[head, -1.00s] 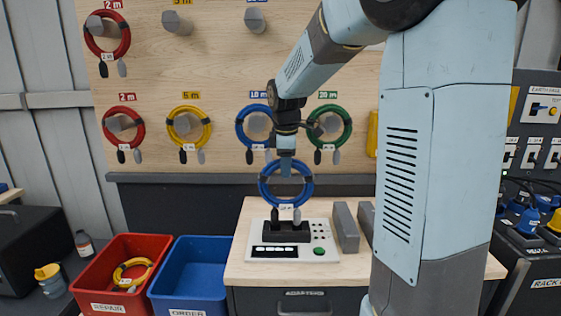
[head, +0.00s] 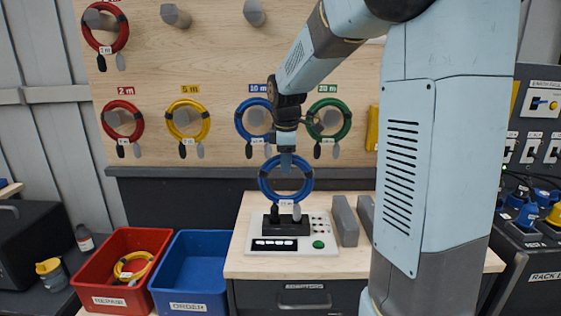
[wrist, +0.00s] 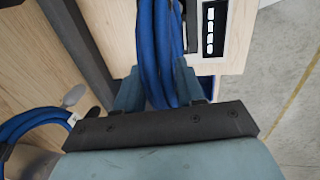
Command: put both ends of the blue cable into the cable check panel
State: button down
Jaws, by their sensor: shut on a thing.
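The blue cable (head: 263,184) is a coil held upright by my gripper (head: 286,166) at its top, above the cable check panel (head: 318,230). In the wrist view my gripper (wrist: 157,88) is shut around the blue strands (wrist: 150,45). The cable's two plug ends, one dark (head: 275,214) and one grey (head: 297,212), hang down at the black block (head: 270,229) on the panel. I cannot tell whether they are seated in it. The panel is a white box with a dark display strip and a green button (head: 319,244).
Grey blocks (head: 344,221) stand right of the panel on the wooden bench. A red bin (head: 90,262) with a yellow cable (head: 121,272) and a blue bin (head: 200,250) stand to the left. Coiled cables hang on the pegboard behind, including another blue one (head: 239,120).

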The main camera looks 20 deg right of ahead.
jog(key=shift+s+f, duration=0.1)
jog(key=shift+f, duration=1.45)
dwell(2.1)
jog(key=c, duration=0.6)
grip_release()
jog(key=d+v, duration=0.1)
jog(key=v, duration=1.2)
jog(key=s+f+m+t, duration=0.1)
jog(key=s+f+m, duration=0.1)
jog(key=s+m, duration=0.5)
jog(key=s+a+f+m+t, duration=0.1)
jog(key=s+m, duration=0.6)
jog(key=s, duration=1.1)
notch_tip(320, 180, down, 2)
jog(key=shift+s+f+t+y, duration=0.1)
jog(key=shift+s+t+y, duration=0.3)
jog(key=shift+t, duration=0.3)
